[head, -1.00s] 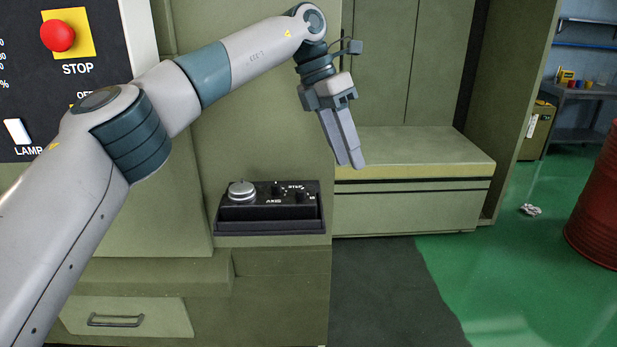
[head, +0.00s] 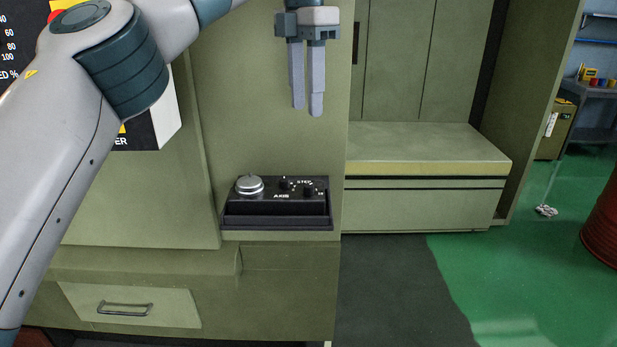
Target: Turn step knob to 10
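The step knob (head: 309,191) is a small black knob at the right of a black control box, with the word STEP above it. It is small, and its pointer direction cannot be made out. A second small black knob (head: 284,184) sits to its left, by the word AXIS. My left gripper (head: 307,111) hangs above the box with its fingers pointing down. A narrow gap shows between the fingers, and nothing is between them. It is well clear of the knob. My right gripper is not in view.
A silver handwheel (head: 250,184) stands at the box's left end. The box rests on a small ledge (head: 275,236) of the green machine. A stop-button panel (head: 160,117) is partly behind my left arm. A red drum (head: 603,225) stands at the far right.

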